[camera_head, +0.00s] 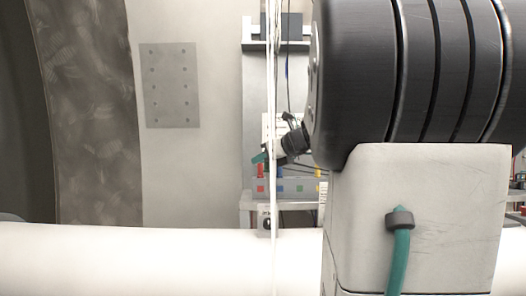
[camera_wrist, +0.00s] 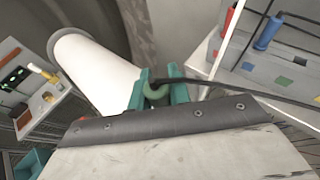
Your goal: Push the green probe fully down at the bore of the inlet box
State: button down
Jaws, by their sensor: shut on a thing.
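My gripper (camera_wrist: 160,88) has teal fingers and is shut on the green probe (camera_wrist: 157,91), whose rounded green end shows between them in the wrist view. A black cable runs from the probe to the right. In the head view my gripper (camera_head: 260,158) is small and partly hidden behind my arm, just above a grey rack; the probe cannot be made out there. I cannot tell for certain which thing is the inlet box, and its bore is not clearly visible. The probe's lower end is hidden.
The grey rack (camera_head: 290,187) holds red and blue probes and has coloured squares; it also shows at upper right in the wrist view (camera_wrist: 288,68). A large white pipe (camera_wrist: 95,70) lies nearby. A pale shelf (camera_wrist: 62,100) with small fittings is at left.

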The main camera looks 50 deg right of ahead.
jog(key=shift+f, duration=0.8)
jog(key=shift+f, duration=3.75)
jog(key=c, duration=1.2)
grip_release()
jog(key=shift+c, duration=0.2)
jog(key=shift+s, duration=0.1)
jog(key=v, duration=0.7)
jog(key=shift+s, duration=0.3)
jog(key=shift+r, duration=0.15)
